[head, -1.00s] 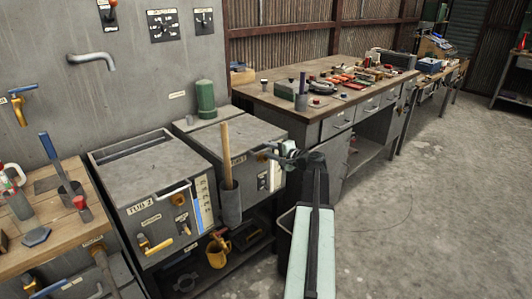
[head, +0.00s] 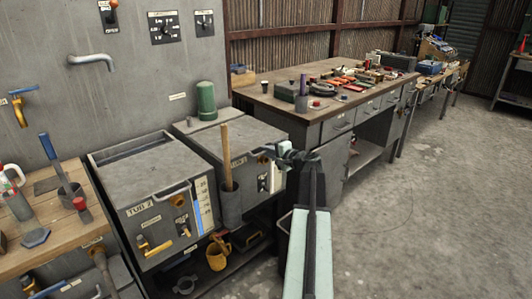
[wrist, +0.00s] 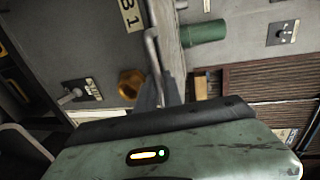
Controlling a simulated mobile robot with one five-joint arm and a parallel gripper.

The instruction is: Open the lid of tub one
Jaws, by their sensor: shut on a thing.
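Tub one (head: 245,137) is the grey metal box right of tub two, with its lid lying flat and closed. Its label, partly cropped, shows in the wrist view (wrist: 132,16). My gripper (head: 267,152) is at the upper front edge of tub one. In the wrist view, my gripper (wrist: 160,90) is shut on the lid's bar handle (wrist: 152,48), whose lower end passes between the fingers. A brass fitting (wrist: 131,83) is beside the fingers. In the head view my gripper mostly hides the handle.
Tub two (head: 150,172) stands to the left, its lid closed. A wooden-handled tool (head: 226,155) stands in a grey holder before tub one. A green cylinder (head: 206,101) stands behind. A workbench (head: 335,117) is at the right; the floor (head: 430,210) is clear.

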